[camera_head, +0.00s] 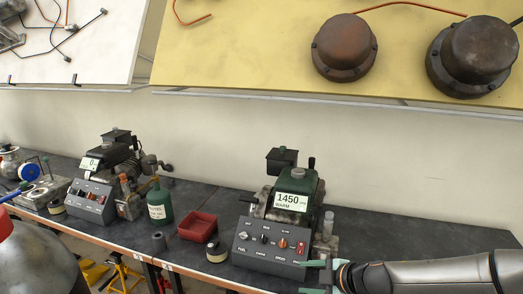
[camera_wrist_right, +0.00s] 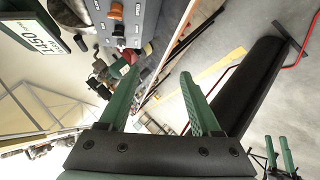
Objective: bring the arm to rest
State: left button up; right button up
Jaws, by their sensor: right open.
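My right gripper (camera_head: 318,276) reaches in from the right in the head view, at the front right corner of the grey control panel (camera_head: 268,257). Its green fingers are apart with nothing between them. In the right wrist view the same open fingers (camera_wrist_right: 158,98) point toward the bench front, and the panel (camera_wrist_right: 145,22) is beyond them. I cannot tell whether a finger touches the panel. A second pair of green fingers (camera_wrist_right: 279,153), apparently my left gripper, shows small at the lower right of the wrist view, apart and empty.
Behind the panel stands a green machine (camera_head: 292,197) reading 1450. A red tray (camera_head: 197,227), a small jar (camera_head: 216,251) and a green canister (camera_head: 159,204) stand to its left. A second machine (camera_head: 92,190) is farther left. Dark bench (camera_head: 420,232) is bare behind my right arm.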

jog(key=s+a+f+m+g+y, duration=0.1)
jog(key=s+a+f+m+y, duration=0.1)
jog(key=s+a+f, duration=0.35)
jog(key=s+a+f+m+y, duration=0.1)
jog(key=s+a+f+y, duration=0.1)
jog(key=s+a, duration=0.6)
jog(key=s+d+f+m+t+h, duration=0.1)
jog(key=s+d+f+m+h, duration=0.25)
jog(key=s+d, duration=0.45)
jog(key=s+d+f+m+h, duration=0.3)
jog(key=d+f, duration=0.2)
jog(key=d, duration=0.7)
jog(key=s+d+f+m+t+h, duration=0.1)
jog(key=s+d+f+m+h, duration=0.25)
jog(key=s+d, duration=0.45)
jog(key=w+a+m+y, duration=0.1)
jog(key=a+m, duration=0.3)
jog(key=a, duration=0.5)
jog(key=shift+w+a+t, duration=0.3)
jog(key=shift+w, duration=0.45)
